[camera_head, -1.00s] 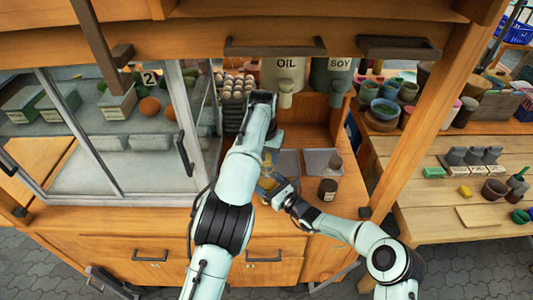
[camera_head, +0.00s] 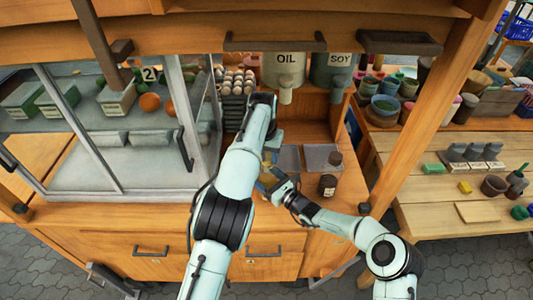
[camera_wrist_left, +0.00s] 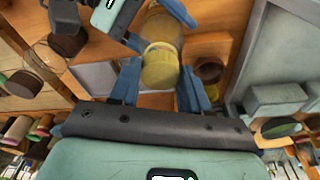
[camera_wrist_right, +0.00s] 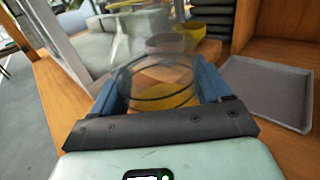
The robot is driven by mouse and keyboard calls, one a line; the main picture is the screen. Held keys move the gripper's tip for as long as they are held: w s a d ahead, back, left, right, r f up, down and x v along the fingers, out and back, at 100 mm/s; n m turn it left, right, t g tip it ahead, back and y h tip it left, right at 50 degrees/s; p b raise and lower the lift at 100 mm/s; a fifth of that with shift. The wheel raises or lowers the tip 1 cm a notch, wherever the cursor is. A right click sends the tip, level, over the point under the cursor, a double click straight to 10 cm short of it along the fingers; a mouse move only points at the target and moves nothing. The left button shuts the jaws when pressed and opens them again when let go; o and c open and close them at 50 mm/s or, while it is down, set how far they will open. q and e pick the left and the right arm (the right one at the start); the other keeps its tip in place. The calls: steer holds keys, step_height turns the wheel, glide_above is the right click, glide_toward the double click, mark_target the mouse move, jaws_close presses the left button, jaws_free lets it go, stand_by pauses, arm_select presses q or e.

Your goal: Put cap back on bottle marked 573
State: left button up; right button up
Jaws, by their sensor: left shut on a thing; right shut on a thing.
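My left gripper (camera_wrist_left: 158,88) is shut on a round yellow cap (camera_wrist_left: 160,66) in the left wrist view. My right gripper (camera_wrist_right: 160,88) is shut on a clear glass bottle (camera_wrist_right: 150,72) with yellow-amber inside. The bottle (camera_wrist_left: 160,22) also shows in the left wrist view, directly beyond the cap and in line with it. I cannot tell whether the cap is seated on it or just apart. In the head view my right gripper (camera_head: 272,187) is above the counter's front, and my left forearm hides much of the meeting point. No 573 marking is readable.
A dark lidded jar (camera_head: 327,187) stands on the wooden counter, right of my right gripper. The glass case (camera_head: 120,150) is to the left; OIL (camera_head: 284,72) and SOY (camera_head: 332,75) dispensers are behind.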

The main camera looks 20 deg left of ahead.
arm_select(q)
steer(key=shift+f, duration=0.4)
arm_select(e)
jaws_close()
arm_select(q)
steer(key=m+h, duration=0.1)
steer(key=m, duration=0.6)
steer(key=shift+a, duration=0.15)
steer(key=m+g, duration=0.1)
steer(key=m, duration=0.3)
steer(key=shift+w+m+h, duration=0.15)
steer(key=shift+m+h, duration=0.15)
steer(key=m, duration=0.4)
steer(key=shift+m+g, duration=0.3)
steer(key=shift+m, duration=0.1)
